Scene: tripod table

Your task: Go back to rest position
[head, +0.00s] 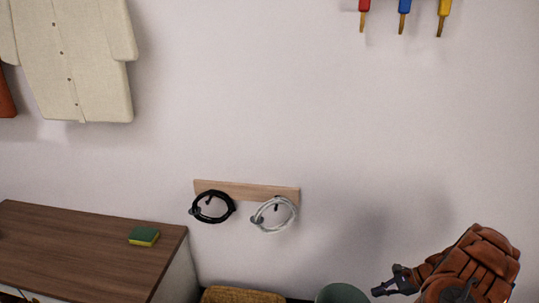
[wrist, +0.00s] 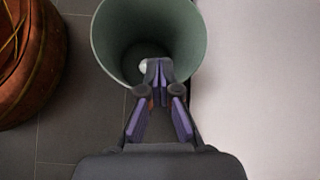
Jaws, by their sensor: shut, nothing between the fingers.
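My gripper (head: 385,286) shows at the lower right in the head view, in front of the pale wall and just right of a green bin. In the wrist view my gripper (wrist: 158,72) points at the green bin (wrist: 110,42), with its fingertips together over the bin's opening. Nothing is held between the fingers. A small pale round thing (wrist: 143,66) shows inside the bin, partly hidden by the fingertips.
A wooden rack (head: 245,190) on the wall holds a black coil (head: 232,212) and a white coil (head: 287,223). A sponge (head: 143,237) lies on the brown cabinet (head: 80,250). A reddish-brown round container (wrist: 40,95) stands left of the bin.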

